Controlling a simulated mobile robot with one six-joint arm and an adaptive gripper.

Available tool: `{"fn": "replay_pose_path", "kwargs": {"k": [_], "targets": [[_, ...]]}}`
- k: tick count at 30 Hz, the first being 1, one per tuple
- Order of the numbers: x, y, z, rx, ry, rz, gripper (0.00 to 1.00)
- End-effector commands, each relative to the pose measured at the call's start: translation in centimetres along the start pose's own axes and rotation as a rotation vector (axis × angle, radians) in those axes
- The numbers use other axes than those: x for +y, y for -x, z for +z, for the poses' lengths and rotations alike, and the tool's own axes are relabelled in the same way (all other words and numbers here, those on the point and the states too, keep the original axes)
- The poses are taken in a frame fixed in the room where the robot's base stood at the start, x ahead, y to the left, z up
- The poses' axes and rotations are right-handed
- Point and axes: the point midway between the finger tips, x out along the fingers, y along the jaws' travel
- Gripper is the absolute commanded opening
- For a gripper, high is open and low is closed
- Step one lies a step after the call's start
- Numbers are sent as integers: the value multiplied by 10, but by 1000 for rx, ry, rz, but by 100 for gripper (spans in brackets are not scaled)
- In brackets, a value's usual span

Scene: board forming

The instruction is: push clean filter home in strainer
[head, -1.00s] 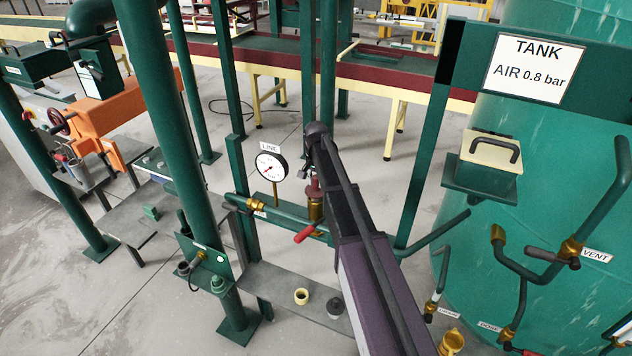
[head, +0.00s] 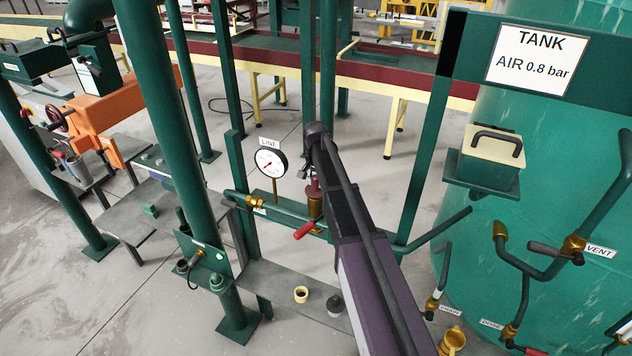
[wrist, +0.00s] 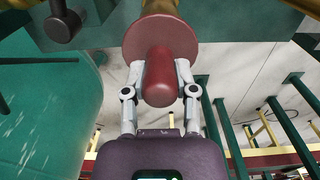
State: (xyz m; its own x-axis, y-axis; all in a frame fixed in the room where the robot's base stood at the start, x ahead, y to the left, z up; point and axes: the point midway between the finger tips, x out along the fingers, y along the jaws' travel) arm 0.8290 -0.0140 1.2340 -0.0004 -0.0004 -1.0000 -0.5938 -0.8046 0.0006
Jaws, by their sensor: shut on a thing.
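In the wrist view my gripper (wrist: 160,80) is shut on a dark red rounded grip (wrist: 158,62) with a wide red disc (wrist: 145,38) behind it. I take this red piece to be the clean filter's cap and handle. In the head view the red piece (head: 315,186) stands upright right above the brass strainer body (head: 315,208) in the green pipe line. My arm hides part of both, and my fingers are hardly visible there. I cannot tell whether the cap is fully seated. The filter element itself is hidden.
A LINE gauge (head: 270,163) stands left of the strainer, and a red lever (head: 304,230) sticks out below it. A grey shelf (head: 270,284) below holds a yellow ring (head: 301,294) and a dark cup (head: 335,305). The green tank (head: 590,220) stands at right.

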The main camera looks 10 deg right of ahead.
Motion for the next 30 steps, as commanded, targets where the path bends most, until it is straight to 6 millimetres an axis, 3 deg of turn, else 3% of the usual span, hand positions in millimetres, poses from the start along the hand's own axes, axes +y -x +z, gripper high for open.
{"fn": "replay_pose_path", "kwargs": {"k": [28, 29, 30], "targets": [[0, -17, 0, 0, 0, 0, 0], [0, -16, 0, 0, 0, 0, 46], [0, -16, 0, 0, 0, 0, 57]]}}
